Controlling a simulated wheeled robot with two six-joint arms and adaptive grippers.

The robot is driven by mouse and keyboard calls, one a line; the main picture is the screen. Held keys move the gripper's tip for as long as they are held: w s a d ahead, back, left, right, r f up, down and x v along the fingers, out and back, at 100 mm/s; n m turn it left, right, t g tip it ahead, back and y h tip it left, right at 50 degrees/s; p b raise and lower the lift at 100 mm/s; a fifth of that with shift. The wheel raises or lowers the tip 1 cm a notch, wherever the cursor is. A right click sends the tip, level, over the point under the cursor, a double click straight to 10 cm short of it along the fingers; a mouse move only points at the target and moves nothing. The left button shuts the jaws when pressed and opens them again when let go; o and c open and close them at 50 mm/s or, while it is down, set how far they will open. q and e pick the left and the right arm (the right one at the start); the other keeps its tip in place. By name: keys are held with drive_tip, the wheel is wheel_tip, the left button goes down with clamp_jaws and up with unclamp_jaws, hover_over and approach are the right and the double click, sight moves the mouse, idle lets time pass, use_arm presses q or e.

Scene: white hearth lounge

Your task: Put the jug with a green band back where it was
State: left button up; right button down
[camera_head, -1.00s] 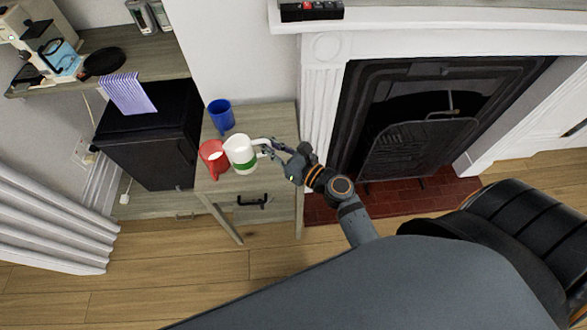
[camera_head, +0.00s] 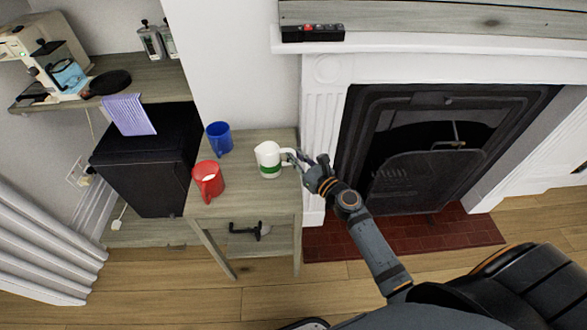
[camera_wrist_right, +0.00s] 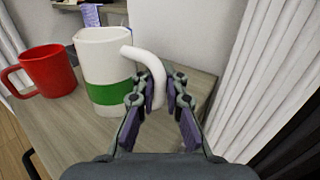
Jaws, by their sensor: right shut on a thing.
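The white jug with a green band (camera_head: 268,161) is upright at the right part of the small wooden side table (camera_head: 232,191). In the right wrist view the jug (camera_wrist_right: 104,65) stands close ahead, with its white handle between my fingers. My right gripper (camera_head: 300,160) reaches in from the right and is shut on the handle; the fingers also show in the right wrist view (camera_wrist_right: 162,98). The jug appears at or very near the tabletop; I cannot tell whether it touches. My left gripper is not in view.
A red jug (camera_head: 207,180) stands at the table's left edge and a blue cup (camera_head: 219,138) at its back. A black cabinet (camera_head: 147,165) is left of the table, and the fireplace (camera_head: 430,150) is to the right. Bare tabletop lies between the jugs.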

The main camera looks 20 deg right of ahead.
drive_tip(key=shift+w+d+f, duration=0.1)
drive_tip(key=shift+w+f, duration=0.15)
drive_tip(key=shift+f, duration=0.05)
drive_tip(key=f+b, duration=0.3)
drive_tip(key=f, duration=0.1)
drive_tip(key=shift+w+d+f, duration=0.1)
drive_tip(key=shift+w+d, duration=0.15)
drive_tip(key=shift+w, duration=0.15)
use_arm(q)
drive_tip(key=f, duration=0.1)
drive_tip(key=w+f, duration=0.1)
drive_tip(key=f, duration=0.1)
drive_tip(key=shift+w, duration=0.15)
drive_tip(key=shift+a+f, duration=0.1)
use_arm(e)
drive_tip(key=shift+s, duration=0.1)
drive_tip(key=c, duration=1.4)
unclamp_jaws()
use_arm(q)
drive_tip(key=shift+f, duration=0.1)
